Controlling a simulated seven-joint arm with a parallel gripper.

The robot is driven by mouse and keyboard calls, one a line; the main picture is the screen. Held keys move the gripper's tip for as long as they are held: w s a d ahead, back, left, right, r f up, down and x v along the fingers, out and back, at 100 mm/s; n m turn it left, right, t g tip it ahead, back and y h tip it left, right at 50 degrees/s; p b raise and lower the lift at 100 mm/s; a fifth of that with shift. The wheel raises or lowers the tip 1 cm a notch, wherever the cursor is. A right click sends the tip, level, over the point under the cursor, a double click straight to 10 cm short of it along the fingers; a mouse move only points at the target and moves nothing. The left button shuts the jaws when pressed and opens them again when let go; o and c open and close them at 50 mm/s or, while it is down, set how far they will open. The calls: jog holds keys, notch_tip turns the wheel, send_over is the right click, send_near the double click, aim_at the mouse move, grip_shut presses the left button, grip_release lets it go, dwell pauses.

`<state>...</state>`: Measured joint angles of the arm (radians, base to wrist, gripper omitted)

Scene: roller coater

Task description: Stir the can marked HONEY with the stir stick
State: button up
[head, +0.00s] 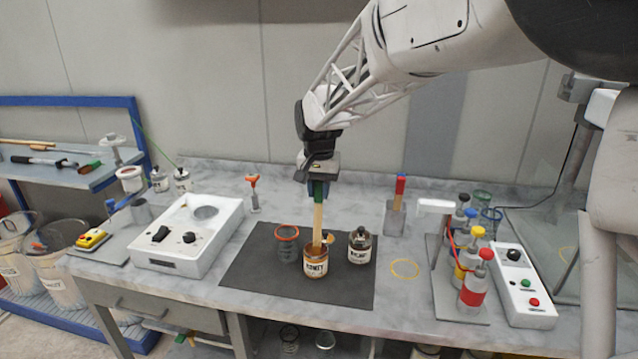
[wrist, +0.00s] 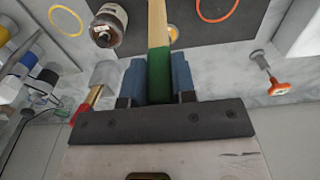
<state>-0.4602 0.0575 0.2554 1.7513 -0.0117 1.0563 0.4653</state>
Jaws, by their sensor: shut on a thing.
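The can marked HONEY (head: 316,266) stands on the dark mat, with amber contents and a pale label. My gripper (head: 318,184) is above it, shut on the green handle of the stir stick (head: 317,218). The pale wooden stick hangs nearly upright, and its lower end meets the can's mouth; how deep it reaches is hidden. In the wrist view the blue fingers of my gripper (wrist: 158,70) clasp the green part of the stick (wrist: 157,28). A small orange patch shows beside the stick there; I cannot tell what it is.
A dark-lidded labelled jar (head: 359,246) stands close right of the can, and an orange-rimmed container (head: 287,243) close left. The mat (head: 255,282) is clear in front. A white control box (head: 187,236) is left; a rack of coloured bottles (head: 467,265) is right.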

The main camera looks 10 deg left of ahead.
jog(key=shift+s+f, duration=0.25)
jog(key=shift+f, duration=0.9)
jog(key=shift+a, duration=0.2)
